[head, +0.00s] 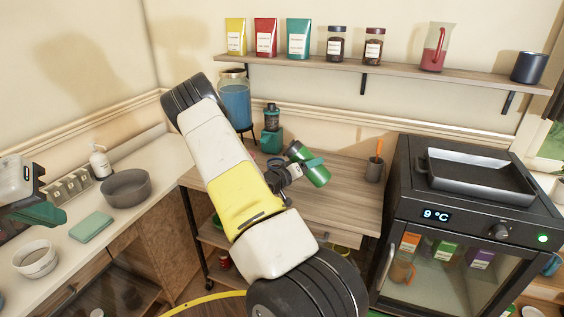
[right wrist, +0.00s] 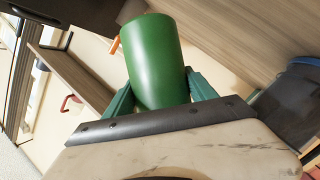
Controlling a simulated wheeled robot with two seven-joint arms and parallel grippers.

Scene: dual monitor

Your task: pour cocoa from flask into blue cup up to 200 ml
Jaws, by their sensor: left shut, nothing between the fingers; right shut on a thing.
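My right gripper (head: 309,164) is shut on a green flask (head: 317,176) and holds it tilted over the wooden table. In the right wrist view the flask (right wrist: 155,62) sits between the teal fingers, and its contents are not visible. My left gripper (head: 42,214) is shut and empty over the left counter. A light blue cup (head: 552,265) shows partly at the right edge, and a dark navy cup (head: 528,67) stands on the wall shelf. I cannot tell which is the task's blue cup. My right arm hides part of the table.
A blue drink dispenser (head: 236,103) and a teal appliance (head: 270,139) stand at the table's back. A utensil holder (head: 375,169) stands at its right. An oven-like cabinet (head: 468,222) carries a tray (head: 474,178). The table's (head: 345,205) middle right is clear.

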